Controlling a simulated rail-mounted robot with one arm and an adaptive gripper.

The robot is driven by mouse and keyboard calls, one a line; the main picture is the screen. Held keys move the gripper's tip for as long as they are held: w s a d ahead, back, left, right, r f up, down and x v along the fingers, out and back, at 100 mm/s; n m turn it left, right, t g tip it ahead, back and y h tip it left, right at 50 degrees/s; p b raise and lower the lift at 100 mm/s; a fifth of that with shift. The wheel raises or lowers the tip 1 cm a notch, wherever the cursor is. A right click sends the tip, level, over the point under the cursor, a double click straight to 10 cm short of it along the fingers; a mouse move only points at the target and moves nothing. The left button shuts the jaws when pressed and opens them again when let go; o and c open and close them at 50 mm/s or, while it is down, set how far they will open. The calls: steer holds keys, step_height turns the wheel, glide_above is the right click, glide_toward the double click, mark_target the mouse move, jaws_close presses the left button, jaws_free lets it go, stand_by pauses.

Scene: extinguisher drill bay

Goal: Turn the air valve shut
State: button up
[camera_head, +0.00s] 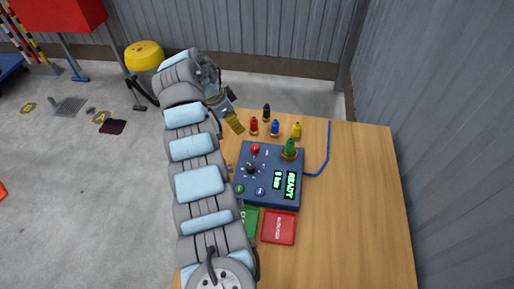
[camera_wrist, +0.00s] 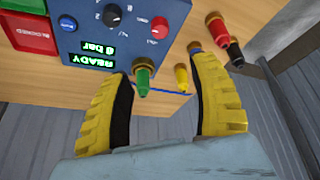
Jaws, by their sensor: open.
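A blue control box (camera_head: 270,196) lies on the wooden table, with a lit green display reading READY and a bar figure. It carries a black knob (camera_head: 250,168) and a red knob (camera_head: 255,148); in the wrist view the black knob (camera_wrist: 112,15) has a white pointer mark, and the red knob (camera_wrist: 159,25) is beside it. I cannot tell which part is the air valve.
Red (camera_head: 254,126), blue (camera_head: 275,128), yellow (camera_head: 297,130) and black (camera_head: 266,112) fittings stand behind the box. A blue line (camera_head: 328,150) runs at its right. A red plate (camera_head: 279,228) lies in front. The table's right side is bare; grey walls stand beyond.

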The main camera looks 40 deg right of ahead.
mark_target(255, 146)
steer(key=b+x, duration=0.2)
steer(key=x, duration=1.4)
steer(key=shift+d+f, duration=0.1)
steer(key=shift+f, duration=0.3)
jaws_close()
